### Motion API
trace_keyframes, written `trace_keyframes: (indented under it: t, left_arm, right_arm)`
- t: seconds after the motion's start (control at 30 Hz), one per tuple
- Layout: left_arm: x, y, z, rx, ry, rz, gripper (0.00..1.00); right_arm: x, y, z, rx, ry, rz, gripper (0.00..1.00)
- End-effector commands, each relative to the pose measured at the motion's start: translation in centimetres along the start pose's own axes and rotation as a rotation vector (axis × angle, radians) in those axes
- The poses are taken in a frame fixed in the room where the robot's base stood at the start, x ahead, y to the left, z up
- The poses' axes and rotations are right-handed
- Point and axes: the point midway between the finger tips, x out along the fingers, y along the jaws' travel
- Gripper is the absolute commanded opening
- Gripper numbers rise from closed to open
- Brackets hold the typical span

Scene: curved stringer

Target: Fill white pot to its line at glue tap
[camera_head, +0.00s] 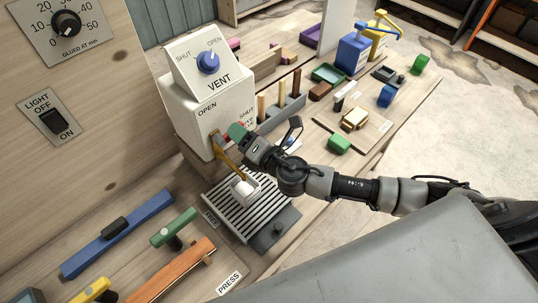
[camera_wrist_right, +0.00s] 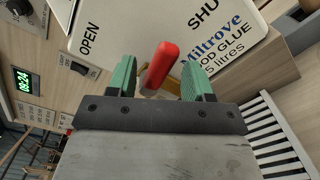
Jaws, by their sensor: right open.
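The white glue box (camera_head: 188,108) stands on the bench, with a blue vent knob (camera_head: 208,62) on top. The red tap lever (camera_wrist_right: 160,66) shows on its front, between OPEN and SHUT. My right gripper (camera_head: 238,131) is at the tap; in the wrist view its green fingers (camera_wrist_right: 159,82) are apart, one on each side of the lever. A tan, slanting piece (camera_head: 229,158) runs from the tap down toward the pot; I cannot tell if it is spout or glue. The small white pot (camera_head: 245,189) stands on the slatted grate (camera_head: 248,211). Its line and level are unclear.
A blue bar (camera_head: 118,233), a green-handled tool (camera_head: 174,228) and an orange wooden bar (camera_head: 172,270) lie at the front left. A grey rack (camera_head: 285,113) of upright sticks stands behind my wrist. Blue (camera_head: 352,52) and yellow pump bottles are at the back.

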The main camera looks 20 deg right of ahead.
Motion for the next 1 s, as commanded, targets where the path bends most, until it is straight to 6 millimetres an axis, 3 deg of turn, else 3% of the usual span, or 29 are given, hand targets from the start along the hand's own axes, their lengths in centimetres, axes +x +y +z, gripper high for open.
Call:
trace_keyframes:
  t: [0.33,1.0]
  left_arm:
    - [0.2,0.1,1.0,0.000,-0.013,0.002,0.43]
    - [1.1,0.1,0.6,0.000,-0.006,0.001,0.43]
  right_arm:
    - [-2.7,-0.3,-0.1,0.000,0.004,-0.005,0.51]
    - [-7.4,-0.4,-0.2,-0.001,0.004,-0.005,0.51]
